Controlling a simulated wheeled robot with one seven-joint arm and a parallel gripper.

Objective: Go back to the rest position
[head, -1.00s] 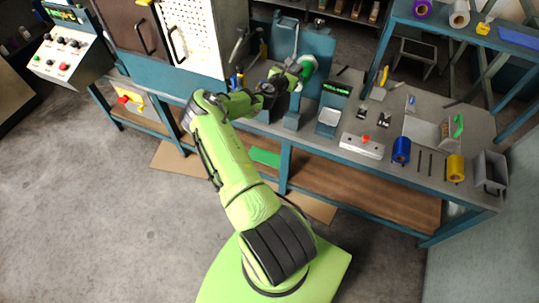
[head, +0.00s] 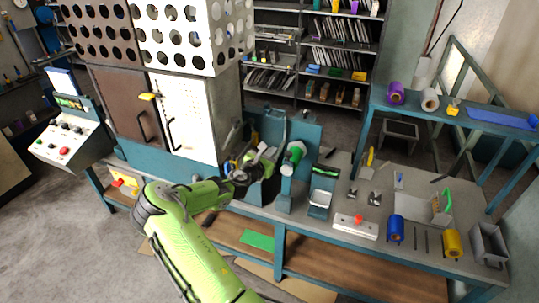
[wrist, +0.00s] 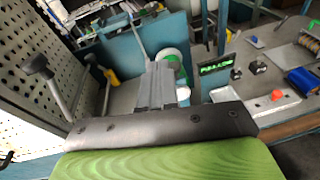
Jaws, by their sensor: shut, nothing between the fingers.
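My gripper (head: 264,157) is over the back of the workbench, in front of the blue machine and just left of its green-and-white round part (head: 294,153). In the wrist view my gripper's grey fingers (wrist: 161,84) are together and hold nothing. The green-and-white part (wrist: 172,62) shows behind the fingers there, partly hidden by them. My green arm reaches up to the bench from the bottom of the head view.
The white perforated cabinet (head: 187,122) stands close on the left. A lever with a dark knob (wrist: 36,66) is left of my fingers in the wrist view. The bench right of the machine holds a small display (head: 325,171), a red-button box (head: 355,227), and blue (head: 396,229) and yellow (head: 452,243) rolls.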

